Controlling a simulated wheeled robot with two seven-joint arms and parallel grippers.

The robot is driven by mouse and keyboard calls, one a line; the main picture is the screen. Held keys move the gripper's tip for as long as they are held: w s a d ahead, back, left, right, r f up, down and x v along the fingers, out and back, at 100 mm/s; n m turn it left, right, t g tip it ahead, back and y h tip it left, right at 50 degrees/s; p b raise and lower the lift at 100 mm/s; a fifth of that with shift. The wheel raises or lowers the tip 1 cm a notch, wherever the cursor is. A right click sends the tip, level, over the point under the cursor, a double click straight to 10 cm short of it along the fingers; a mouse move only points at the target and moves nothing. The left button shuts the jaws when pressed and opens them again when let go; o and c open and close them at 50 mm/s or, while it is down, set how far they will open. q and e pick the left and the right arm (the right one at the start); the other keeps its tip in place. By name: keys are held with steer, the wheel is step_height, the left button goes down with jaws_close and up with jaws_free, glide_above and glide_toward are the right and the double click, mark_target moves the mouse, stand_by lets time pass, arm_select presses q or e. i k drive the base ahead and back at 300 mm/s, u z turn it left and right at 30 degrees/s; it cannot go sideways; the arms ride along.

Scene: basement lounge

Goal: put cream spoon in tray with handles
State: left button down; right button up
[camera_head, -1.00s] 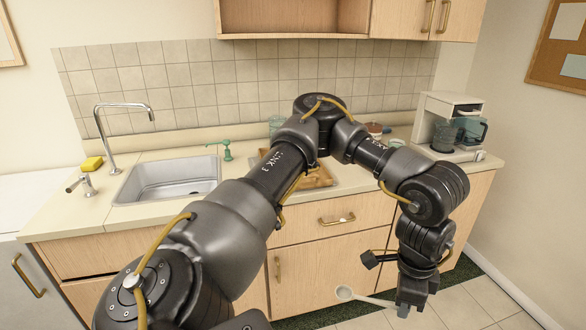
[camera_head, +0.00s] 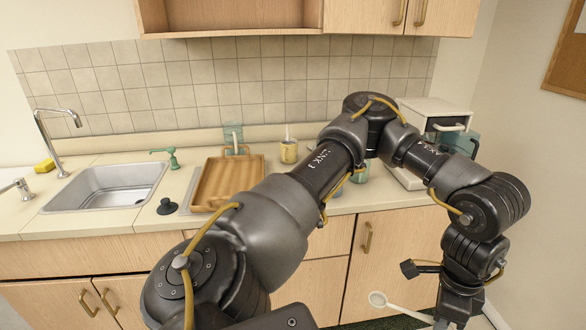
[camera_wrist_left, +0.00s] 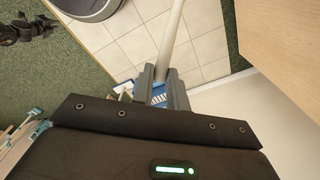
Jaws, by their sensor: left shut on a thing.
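The cream spoon (camera_head: 377,299) is held off the counter at the bottom right of the head view, its round bowl pointing left. My left gripper (camera_head: 455,318) is shut on its handle, partly cut by the frame edge. In the left wrist view the pale spoon handle (camera_wrist_left: 172,35) runs up from between the fingers of my left gripper (camera_wrist_left: 161,82). The tray with handles (camera_head: 225,183) is wooden and lies on the counter right of the sink, tilted-looking and empty where visible. My arm stretches close to its right side. My right gripper does not show.
A sink (camera_head: 112,187), a green soap pump (camera_head: 171,158) and a black knob-like item (camera_head: 166,206) are left of the tray. A coffee machine (camera_head: 437,115) is at the right. Cabinet fronts lie below the counter.

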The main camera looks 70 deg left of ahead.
mark_target(232, 192)
steer(key=u, duration=0.5)
steer(key=i, duration=0.95)
steer(key=u, duration=0.85)
